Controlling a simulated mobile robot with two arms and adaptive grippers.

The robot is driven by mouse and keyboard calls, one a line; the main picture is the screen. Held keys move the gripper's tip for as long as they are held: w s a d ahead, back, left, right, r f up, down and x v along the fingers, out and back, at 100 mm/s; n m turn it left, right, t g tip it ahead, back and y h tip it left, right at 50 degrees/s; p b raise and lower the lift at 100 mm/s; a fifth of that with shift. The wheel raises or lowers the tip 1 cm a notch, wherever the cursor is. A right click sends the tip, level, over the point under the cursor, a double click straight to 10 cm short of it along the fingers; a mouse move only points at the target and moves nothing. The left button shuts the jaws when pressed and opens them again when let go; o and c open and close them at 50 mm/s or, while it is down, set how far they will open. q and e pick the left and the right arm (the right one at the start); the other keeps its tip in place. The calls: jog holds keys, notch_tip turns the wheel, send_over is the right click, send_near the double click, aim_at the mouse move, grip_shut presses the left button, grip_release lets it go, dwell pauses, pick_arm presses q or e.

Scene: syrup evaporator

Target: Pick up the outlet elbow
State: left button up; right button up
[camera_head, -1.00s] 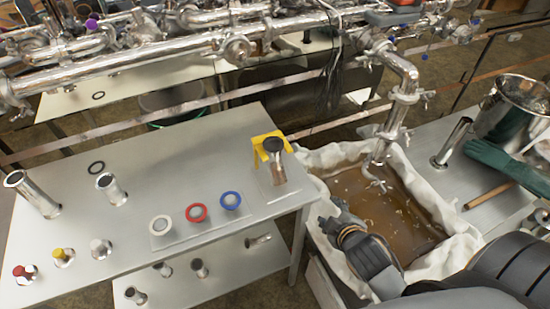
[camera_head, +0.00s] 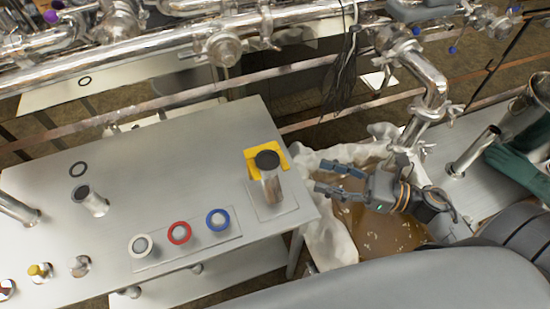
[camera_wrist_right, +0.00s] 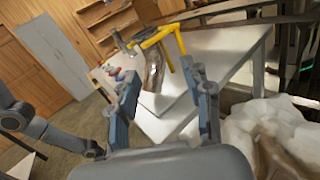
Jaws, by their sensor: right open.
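The outlet elbow looks to be the shiny steel pipe piece (camera_head: 271,186) with a dark round top, upright at the right end of the steel table. A yellow bracket (camera_head: 252,162) stands right behind it. My right gripper (camera_head: 320,177) is open and empty, to the right of the elbow, fingers pointing left at it with a gap between. In the right wrist view the elbow (camera_wrist_right: 153,72) shows ahead, between the two fingers in the picture, with the yellow bracket (camera_wrist_right: 160,36) at its top. My left gripper does not show in the head view.
Red (camera_head: 179,233), blue (camera_head: 217,219) and white (camera_head: 141,245) ringed pieces stand on a plate left of the elbow. A cloth-lined tub of brown liquid (camera_head: 378,231) lies below my right gripper. A large steel pipe (camera_head: 432,85) rises behind it.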

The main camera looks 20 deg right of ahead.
aim_at(268, 171)
jog(key=shift+n+g, duration=0.6)
jog(key=shift+n, duration=0.3)
jog(key=p+x, duration=0.1)
jog(key=x, duration=0.1)
jog(key=p+x, duration=0.1)
jog(key=x, duration=0.2)
jog(key=s+p+x, duration=0.1)
jog(key=x, duration=0.1)
jog(key=shift+w+a, duration=0.1)
jog(key=shift+a, duration=0.4)
jog(key=shift+w+a, duration=0.15)
jog(key=shift+a, duration=0.05)
jog(key=p+x, duration=0.3)
jog(key=x, duration=0.2)
jog(key=shift+d+r, duration=0.1)
jog(key=shift+w+a, duration=0.2)
jog(key=shift+a, duration=0.05)
jog(key=shift+c, duration=0.4)
